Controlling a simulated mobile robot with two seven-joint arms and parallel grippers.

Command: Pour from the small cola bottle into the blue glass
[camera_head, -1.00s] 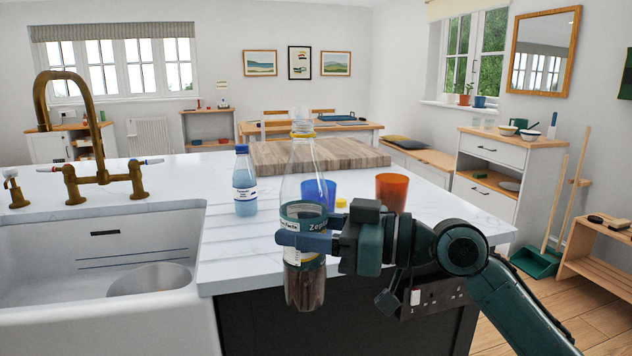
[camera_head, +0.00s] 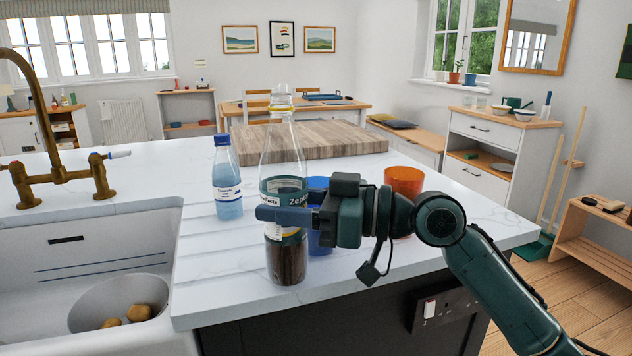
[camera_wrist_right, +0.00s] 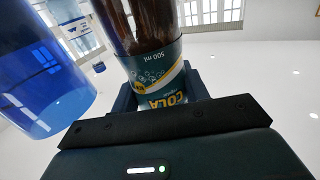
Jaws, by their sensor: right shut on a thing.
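The small cola bottle (camera_head: 284,262) is clear with dark liquid low inside and a green and white label. My right gripper (camera_head: 287,216) is shut around it at the label and holds it upright at the counter's front edge. Its open-looking neck points up. The wrist view shows the cola label (camera_wrist_right: 165,85) close up between the fingers. The blue glass (camera_head: 319,238) stands on the counter just right of and behind the bottle, partly hidden by my gripper. It also shows large at the left in the wrist view (camera_wrist_right: 45,75). My left gripper is not in view.
A water bottle with a blue cap (camera_head: 227,185) stands left of the cola bottle. An orange glass (camera_head: 404,180) stands right, behind my arm. A wooden board (camera_head: 310,140) lies behind. The sink (camera_head: 60,290) is at the left, with round brownish things inside.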

